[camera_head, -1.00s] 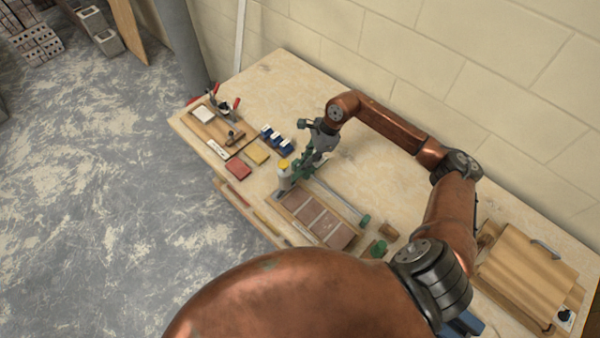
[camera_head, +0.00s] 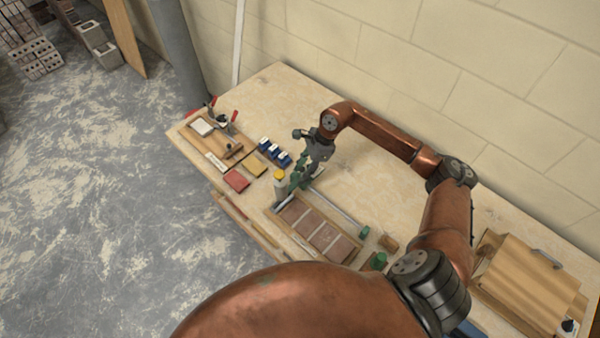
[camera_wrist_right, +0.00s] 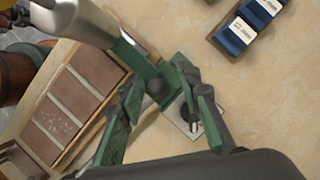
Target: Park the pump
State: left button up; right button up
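My right gripper (camera_head: 297,180) is low over the table, right beside the bottle. A pale square plate with a dark disc (camera_wrist_right: 181,128) lies partly behind the right finger. My left gripper is out of view.
The tile tray (camera_head: 275,210) lies in front, with a metal bar (camera_head: 338,208) along it. The table behind the gripper is clear.

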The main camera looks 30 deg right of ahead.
jog(key=shift+d+r, duration=0.2)
jog(key=shift+r, duration=0.1)
jog(key=v, duration=1.1)
jog(key=shift+r, duration=0.1)
